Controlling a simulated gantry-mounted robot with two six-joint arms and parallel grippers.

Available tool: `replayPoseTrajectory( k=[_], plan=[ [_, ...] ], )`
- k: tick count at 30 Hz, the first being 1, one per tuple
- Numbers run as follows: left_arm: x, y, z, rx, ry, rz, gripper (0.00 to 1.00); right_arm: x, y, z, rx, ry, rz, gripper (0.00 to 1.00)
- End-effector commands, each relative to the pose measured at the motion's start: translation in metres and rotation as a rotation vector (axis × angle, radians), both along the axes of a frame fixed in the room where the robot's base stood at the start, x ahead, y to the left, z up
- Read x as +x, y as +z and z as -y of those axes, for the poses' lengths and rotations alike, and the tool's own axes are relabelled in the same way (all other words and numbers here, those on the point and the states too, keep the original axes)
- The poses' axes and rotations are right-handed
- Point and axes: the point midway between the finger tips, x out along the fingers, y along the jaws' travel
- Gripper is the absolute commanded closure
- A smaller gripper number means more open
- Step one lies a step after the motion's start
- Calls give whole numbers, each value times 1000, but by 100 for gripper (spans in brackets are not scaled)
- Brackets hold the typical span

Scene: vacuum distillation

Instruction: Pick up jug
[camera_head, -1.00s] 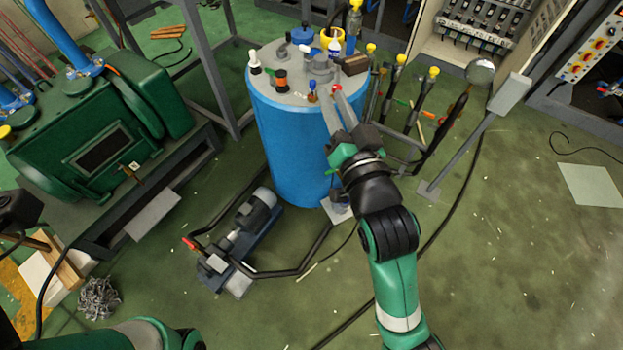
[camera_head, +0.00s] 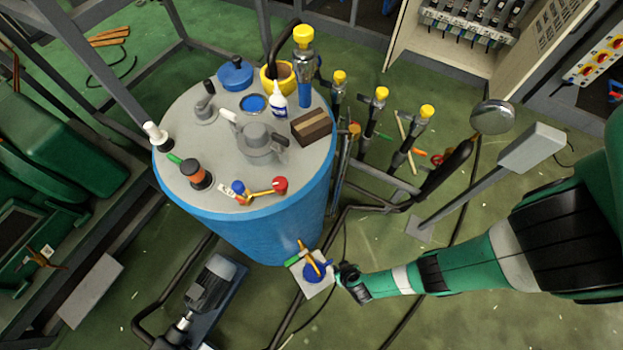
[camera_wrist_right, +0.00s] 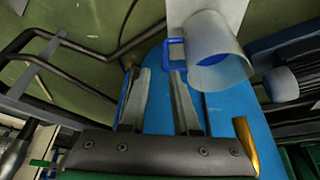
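The jug (camera_wrist_right: 218,55) shows in the right wrist view as a cloudy, pale cylinder with a blue handle (camera_wrist_right: 176,52) on its left side. It is at or over a pale plate (camera_wrist_right: 232,10) beside the blue tank. My right gripper (camera_wrist_right: 158,72) is open, its two grey fingers apart with nothing between them. The handle lies just beyond the right fingertip; I cannot tell whether they touch. In the head view my right arm reaches down beside the tank, but its fingers cannot be made out clearly. My left gripper is not in view.
The blue tank (camera_head: 270,238) stands close beside my right wrist, with bottles and fittings on top. A pump (camera_head: 212,283) with black pipes lies to its left. Yellow-capped valves (camera_head: 381,95) and a grey post (camera_head: 470,190) stand to the right.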

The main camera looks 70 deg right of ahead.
Motion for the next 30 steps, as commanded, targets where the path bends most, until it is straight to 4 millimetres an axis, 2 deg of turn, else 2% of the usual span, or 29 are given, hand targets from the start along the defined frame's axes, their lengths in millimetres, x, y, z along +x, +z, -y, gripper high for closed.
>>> replayPoseTrajectory(
  k=[5, 13, 21, 27, 30],
  plan=[
    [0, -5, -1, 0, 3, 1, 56, -2, -7, 3, -3, -5, -3, 70],
    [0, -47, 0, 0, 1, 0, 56, 11, -56, 16, -2, -9, -3, 70],
    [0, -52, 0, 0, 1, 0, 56, 15, -64, 21, -3, -4, -3, 70],
    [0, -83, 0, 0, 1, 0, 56, 22, -98, 32, -2, -8, -3, 70],
    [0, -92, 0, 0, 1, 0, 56, 26, -109, 35, -1, -6, -3, 70]
  ],
)
